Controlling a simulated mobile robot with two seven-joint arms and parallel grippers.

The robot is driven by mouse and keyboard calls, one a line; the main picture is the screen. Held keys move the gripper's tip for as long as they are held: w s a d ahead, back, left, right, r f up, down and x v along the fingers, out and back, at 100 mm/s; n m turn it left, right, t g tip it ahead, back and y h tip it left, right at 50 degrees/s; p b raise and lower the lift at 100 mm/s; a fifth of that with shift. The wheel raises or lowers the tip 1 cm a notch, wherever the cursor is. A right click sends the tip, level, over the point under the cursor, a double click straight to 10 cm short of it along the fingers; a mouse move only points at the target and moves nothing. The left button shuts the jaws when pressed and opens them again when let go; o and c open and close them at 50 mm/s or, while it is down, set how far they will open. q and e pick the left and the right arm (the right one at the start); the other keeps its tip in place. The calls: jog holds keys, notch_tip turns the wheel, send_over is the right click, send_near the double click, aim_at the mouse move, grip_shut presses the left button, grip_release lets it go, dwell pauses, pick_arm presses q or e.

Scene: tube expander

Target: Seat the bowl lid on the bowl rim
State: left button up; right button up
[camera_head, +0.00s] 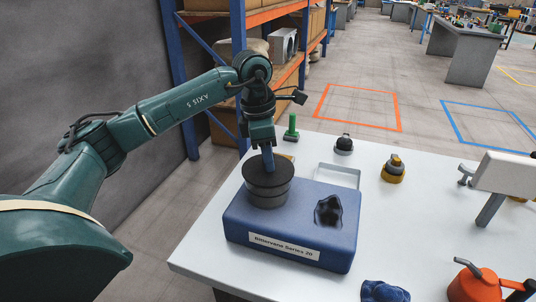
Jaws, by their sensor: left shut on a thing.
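The bowl (267,200) is a dark grey round drum on top of the blue machine housing (290,246), at its left end. The lid (256,173) is a dark disc directly above the bowl and looks level and roughly lined up with it. My left gripper (268,159) points down from above, shut on the middle of the lid; its fingers hide the grasped part. From this angle I cannot tell whether the lid touches the rim or hovers just above it. My right gripper is not in view.
A black lump (328,210) is on the housing's right top. Behind it on the white table (215,257) stand a green post (291,127), a black-knobbed part (344,145) and a yellow-black part (393,170). A blue cloth (384,292) and orange can (475,284) lie in front right.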

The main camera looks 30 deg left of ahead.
pick_arm(q)
jog(key=shift+f, duration=0.45)
dwell(0.5)
jog(key=o, duration=1.1)
jog(key=shift+c, duration=0.2)
jog(key=o, duration=0.4)
jog(key=shift+o, duration=0.4)
jog(key=o, duration=0.6)
